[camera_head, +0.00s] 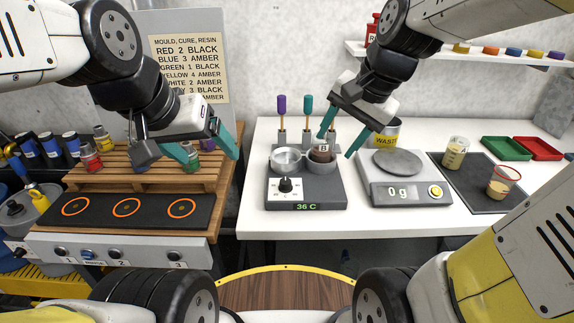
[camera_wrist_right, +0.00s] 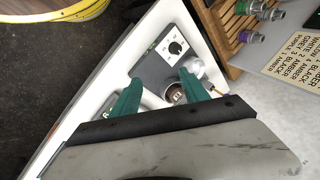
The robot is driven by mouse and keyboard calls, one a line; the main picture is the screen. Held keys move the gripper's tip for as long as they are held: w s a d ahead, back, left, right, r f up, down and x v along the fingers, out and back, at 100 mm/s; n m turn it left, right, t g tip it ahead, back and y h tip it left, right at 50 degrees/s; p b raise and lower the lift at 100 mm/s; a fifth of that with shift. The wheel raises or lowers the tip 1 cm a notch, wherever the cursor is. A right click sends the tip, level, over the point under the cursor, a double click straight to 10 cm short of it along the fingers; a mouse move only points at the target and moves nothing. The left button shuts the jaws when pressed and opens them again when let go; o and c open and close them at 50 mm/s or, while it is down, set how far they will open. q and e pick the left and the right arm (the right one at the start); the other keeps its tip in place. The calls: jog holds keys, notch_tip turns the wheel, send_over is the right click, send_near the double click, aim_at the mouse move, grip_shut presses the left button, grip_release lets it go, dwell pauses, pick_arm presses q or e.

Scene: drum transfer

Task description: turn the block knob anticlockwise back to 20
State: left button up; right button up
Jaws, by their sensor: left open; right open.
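The block knob (camera_head: 287,185) is a black knob on a white dial at the front left of the grey heating block (camera_head: 322,196). It also shows in the right wrist view (camera_wrist_right: 175,47). The dial figures are too small to read. The block's green display (camera_head: 306,207) reads 36 C. My right gripper (camera_head: 337,145) is open and empty above the back right of the block, apart from the knob; its teal fingers also show in the right wrist view (camera_wrist_right: 159,77). My left gripper (camera_head: 211,155) is open over the wooden rack, left of the block.
A scale (camera_head: 405,190) reading 0 g stands to the right. Hotplates (camera_head: 127,207) lie left. The table front before the block is clear.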

jog(key=w+a+f+m+g, duration=0.2)
jog(key=w+a+f+m, duration=0.2)
jog(key=w+f+m, duration=0.25)
jog(key=m+g+y, duration=0.1)
jog(key=m+g, duration=0.1)
jog(key=m, duration=0.3)
send_near(286, 181)
jog(key=f, duration=0.1)
jog(key=x, duration=0.8)
jog(key=shift+a+r, duration=0.1)
jog(key=shift+a, duration=0.05)
jog(key=shift+w, duration=0.1)
grip_shut()
